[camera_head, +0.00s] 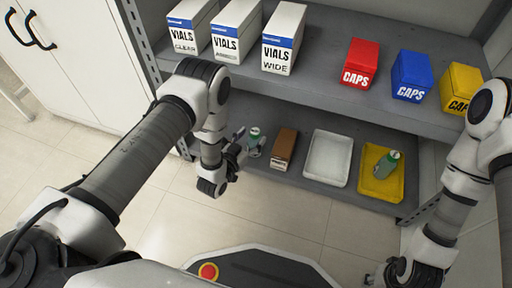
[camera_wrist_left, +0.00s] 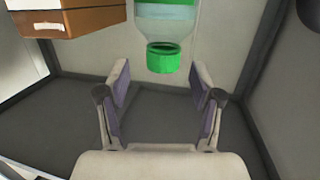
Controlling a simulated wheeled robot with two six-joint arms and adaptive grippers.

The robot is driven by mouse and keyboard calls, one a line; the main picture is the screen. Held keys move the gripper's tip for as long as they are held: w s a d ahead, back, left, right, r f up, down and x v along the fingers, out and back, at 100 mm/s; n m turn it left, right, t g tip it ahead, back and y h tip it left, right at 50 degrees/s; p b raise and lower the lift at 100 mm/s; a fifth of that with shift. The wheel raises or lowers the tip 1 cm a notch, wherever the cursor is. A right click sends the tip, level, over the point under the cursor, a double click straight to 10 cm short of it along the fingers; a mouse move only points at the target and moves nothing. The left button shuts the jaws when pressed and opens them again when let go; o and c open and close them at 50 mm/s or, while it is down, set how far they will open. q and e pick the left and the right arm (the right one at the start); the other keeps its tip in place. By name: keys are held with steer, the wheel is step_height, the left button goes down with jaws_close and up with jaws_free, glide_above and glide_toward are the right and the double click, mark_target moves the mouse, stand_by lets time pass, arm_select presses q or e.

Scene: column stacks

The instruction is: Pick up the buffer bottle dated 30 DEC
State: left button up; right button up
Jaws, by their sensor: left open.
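A bottle with a green cap stands on the lower shelf, just past my left gripper (camera_head: 240,142); this bottle (camera_head: 255,136) is partly hidden by the gripper. In the left wrist view the bottle (camera_wrist_left: 165,30) appears cap-down at the top centre, apart from the fingers. My left gripper (camera_wrist_left: 160,82) is open and empty, its fingers either side of the bottle's line. A second green bottle (camera_head: 390,160) is on the yellow tray (camera_head: 376,188) at right. No date is readable on either bottle. My right gripper (camera_head: 385,277) is at the lower right, its jaws unclear.
A brown box (camera_head: 284,148) stands close right of the nearer bottle and also shows in the left wrist view (camera_wrist_left: 85,20). An empty white tray (camera_head: 327,158) lies between it and the yellow tray. The upper shelf (camera_head: 310,88) with vial and cap boxes overhangs behind.

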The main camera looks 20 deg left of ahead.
mark_target(252, 136)
arm_select(q)
steer(key=x, duration=0.1)
steer(key=b+x, duration=0.1)
steer(key=x, duration=0.1)
steer(key=shift+a+f, duration=0.2)
steer(key=shift+f, duration=0.1)
steer(key=shift+w+r, duration=0.15)
steer(key=shift+w, duration=0.05)
jaws_close()
steer(key=shift+r, duration=0.1)
